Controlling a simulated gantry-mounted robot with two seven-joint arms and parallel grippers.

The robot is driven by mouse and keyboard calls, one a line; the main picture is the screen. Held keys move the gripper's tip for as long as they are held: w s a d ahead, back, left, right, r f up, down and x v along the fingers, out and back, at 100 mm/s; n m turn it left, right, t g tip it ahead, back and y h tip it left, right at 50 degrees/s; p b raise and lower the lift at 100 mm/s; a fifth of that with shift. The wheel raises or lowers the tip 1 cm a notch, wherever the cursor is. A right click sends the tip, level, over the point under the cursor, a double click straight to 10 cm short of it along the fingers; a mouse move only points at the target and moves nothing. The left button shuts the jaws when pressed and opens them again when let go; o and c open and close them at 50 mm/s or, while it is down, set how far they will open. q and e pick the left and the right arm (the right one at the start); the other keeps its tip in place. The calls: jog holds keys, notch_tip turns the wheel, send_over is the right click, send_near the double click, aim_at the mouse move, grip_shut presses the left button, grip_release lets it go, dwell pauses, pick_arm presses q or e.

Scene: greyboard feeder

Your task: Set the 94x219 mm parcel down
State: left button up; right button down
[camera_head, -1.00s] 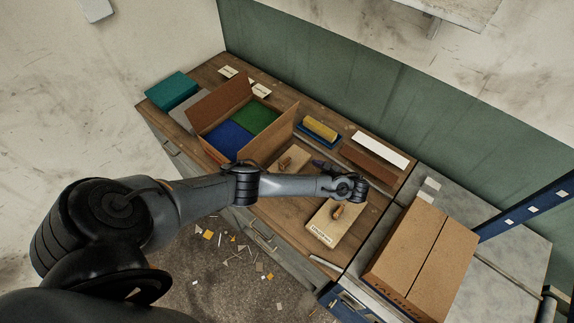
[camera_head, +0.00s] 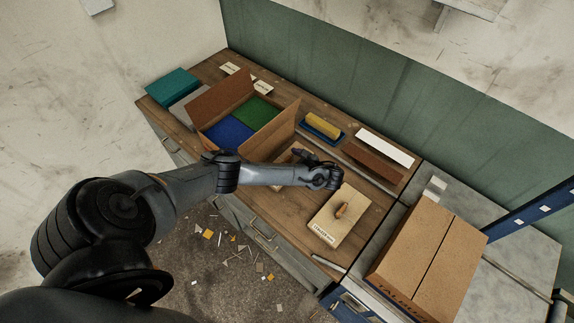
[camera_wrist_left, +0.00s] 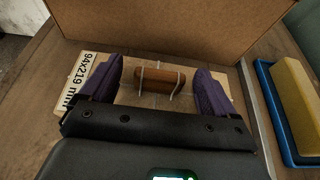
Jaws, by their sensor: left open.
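The pale flat parcel labelled 94x219 mm (camera_wrist_left: 75,85) lies on the wooden bench beside the cardboard box. A brown cylindrical handle (camera_wrist_left: 160,77) is tied on top of it. In the head view this parcel (camera_head: 284,156) is mostly hidden by my left gripper and arm. My left gripper (camera_head: 303,157) is over it. In the left wrist view my left gripper (camera_wrist_left: 160,82) is open, with one purple finger on each side of the handle and a gap on both sides. My right gripper is not in view.
The open cardboard box (camera_head: 220,97) with blue and green pads stands left of the parcel. A yellow block (camera_head: 322,119) sits in a blue tray (camera_head: 309,130). A second handled parcel (camera_head: 348,228) lies to the right. A closed carton (camera_head: 430,250) is farther right.

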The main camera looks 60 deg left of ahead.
pick_arm(q)
jog(key=shift+s+a+f, duration=0.2)
jog(key=shift+a+f, duration=0.1)
jog(key=shift+a, duration=0.25)
jog(key=c, duration=1.4)
jog(key=shift+r, duration=0.1)
